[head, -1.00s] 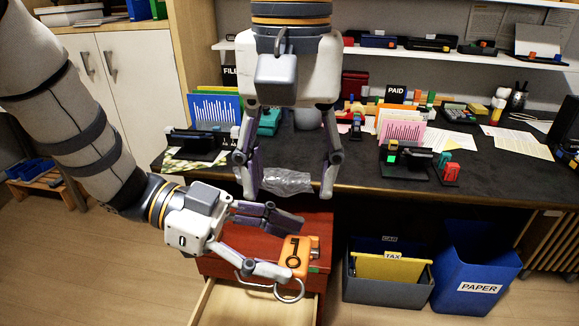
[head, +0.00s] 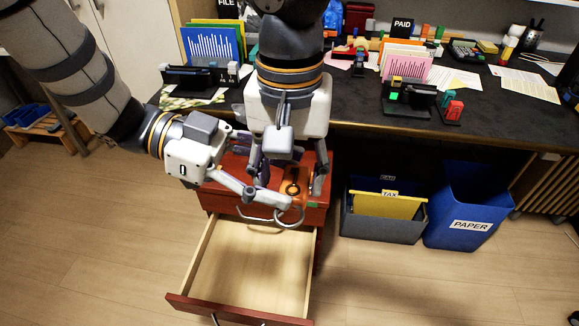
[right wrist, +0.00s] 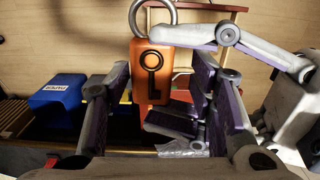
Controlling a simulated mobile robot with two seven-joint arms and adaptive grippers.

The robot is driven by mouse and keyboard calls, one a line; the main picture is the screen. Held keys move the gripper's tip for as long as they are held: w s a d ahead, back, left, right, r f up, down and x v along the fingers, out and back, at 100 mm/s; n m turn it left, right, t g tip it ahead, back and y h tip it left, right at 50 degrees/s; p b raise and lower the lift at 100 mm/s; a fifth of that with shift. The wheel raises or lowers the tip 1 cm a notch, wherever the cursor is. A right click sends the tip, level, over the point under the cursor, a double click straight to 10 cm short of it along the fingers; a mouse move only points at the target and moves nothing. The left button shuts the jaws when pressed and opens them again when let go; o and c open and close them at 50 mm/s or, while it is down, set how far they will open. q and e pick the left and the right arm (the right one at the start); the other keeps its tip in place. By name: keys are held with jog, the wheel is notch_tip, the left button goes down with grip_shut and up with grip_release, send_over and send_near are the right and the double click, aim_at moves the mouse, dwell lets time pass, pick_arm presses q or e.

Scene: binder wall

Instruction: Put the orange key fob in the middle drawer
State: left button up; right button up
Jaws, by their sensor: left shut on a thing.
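The orange key fob (head: 297,178), with a key mark and a metal ring, is above the front of the red drawer unit (head: 240,165). My left gripper (head: 281,190) is shut on it from the left. My right gripper (head: 290,184) points down with its fingers spread on either side of the fob. In the right wrist view the fob (right wrist: 165,82) shows between the open right fingers (right wrist: 172,95), with a left finger against it. I cannot tell whether the right fingers touch it. An empty drawer (head: 250,265) stands open below a closed drawer front.
The dark desk (head: 370,118) behind holds stationery and paper holders. A grey bin with a yellow TAX folder (head: 385,205) and a blue PAPER bin (head: 470,205) stand right of the unit.

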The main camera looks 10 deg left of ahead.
pick_arm(q)
jog(key=shift+o, duration=0.2)
pick_arm(e)
jog(key=shift+a, duration=0.1)
jog(key=c, duration=0.8)
pick_arm(q)
jog(key=o, duration=1.2)
pick_arm(e)
jog(key=shift+c, duration=0.2)
